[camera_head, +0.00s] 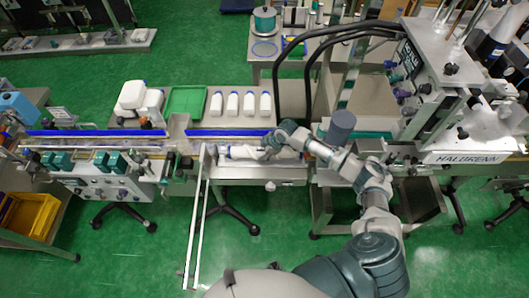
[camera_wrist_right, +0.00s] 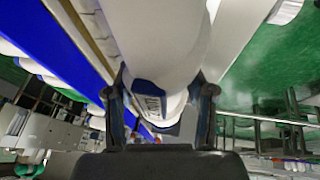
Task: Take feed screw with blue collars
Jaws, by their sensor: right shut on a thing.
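The feed screw with blue collars (camera_head: 243,152) is a white cylinder lying lengthwise along the conveyor at the middle of the head view. It also fills the top middle of the right wrist view (camera_wrist_right: 165,45), where a blue band shows at its near end. My right gripper (camera_head: 270,149) reaches in from the right and is shut on the screw. In the right wrist view its two fingers (camera_wrist_right: 160,100) stand on either side of the white body. Part of the screw is hidden behind the gripper. My left gripper is not in view.
A blue rail (camera_head: 228,132) runs just behind the screw. White bottles (camera_head: 249,103) and a green tray (camera_head: 186,101) stand beyond it. The labelled machine (camera_head: 455,110) is to the right. Two pale guide bars (camera_head: 195,225) extend toward me; green floor lies around them.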

